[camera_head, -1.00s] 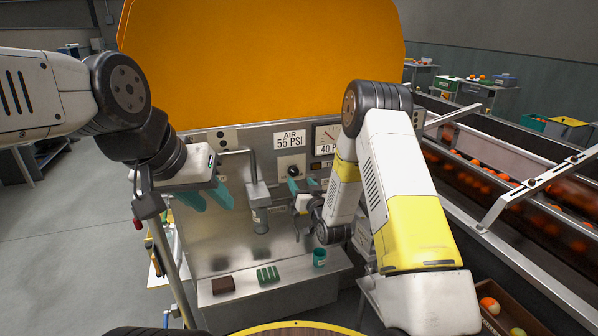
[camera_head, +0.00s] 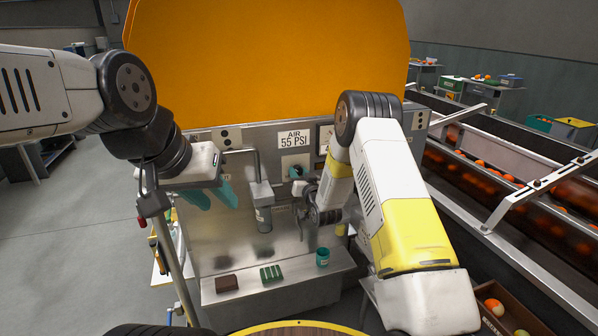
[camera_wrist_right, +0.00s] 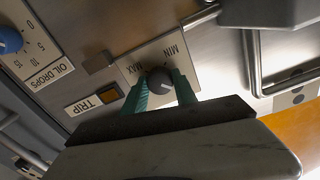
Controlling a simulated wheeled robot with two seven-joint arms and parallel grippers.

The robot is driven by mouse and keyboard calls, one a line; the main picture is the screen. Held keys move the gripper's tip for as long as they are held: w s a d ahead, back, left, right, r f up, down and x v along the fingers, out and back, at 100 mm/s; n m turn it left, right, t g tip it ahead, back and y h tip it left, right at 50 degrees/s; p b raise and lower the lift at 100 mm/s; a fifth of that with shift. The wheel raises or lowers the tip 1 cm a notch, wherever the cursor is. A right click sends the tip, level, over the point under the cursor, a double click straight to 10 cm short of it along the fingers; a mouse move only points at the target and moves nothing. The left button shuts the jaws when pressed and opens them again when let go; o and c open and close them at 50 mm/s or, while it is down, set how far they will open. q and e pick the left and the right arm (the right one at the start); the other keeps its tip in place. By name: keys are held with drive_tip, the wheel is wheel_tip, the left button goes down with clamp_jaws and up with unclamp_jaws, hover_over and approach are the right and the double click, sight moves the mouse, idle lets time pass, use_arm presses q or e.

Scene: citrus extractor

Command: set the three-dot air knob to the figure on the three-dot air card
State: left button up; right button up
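The AIR 55 PSI card (camera_head: 293,139) is on the machine's metal panel. Below it is a dark round knob (camera_head: 297,172), partly hidden by my right gripper. In the right wrist view this knob (camera_wrist_right: 160,80) sits on a plate marked MIN and MAX. My right gripper (camera_wrist_right: 161,84) has one teal finger on each side of the knob, very near its sides; whether they press on it is unclear. My left gripper (camera_head: 218,203) is open and empty, left of the panel's spout. A dotted plate (camera_head: 227,137) is left of the card; its dot count is unclear.
A spout (camera_head: 262,205) hangs between my grippers. A brown block (camera_head: 226,284), a green ribbed block (camera_head: 271,274) and a teal cup (camera_head: 322,257) stand on the ledge below. In the wrist view, a blue oil-drops knob (camera_wrist_right: 9,42) and a TRIP button (camera_wrist_right: 109,93) are nearby.

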clamp_jaws()
drive_tip(key=shift+d+m, duration=0.1)
drive_tip(key=shift+m, duration=3.2)
drive_tip(key=o, duration=0.7)
unclamp_jaws()
drive_tip(key=shift+c, duration=0.2)
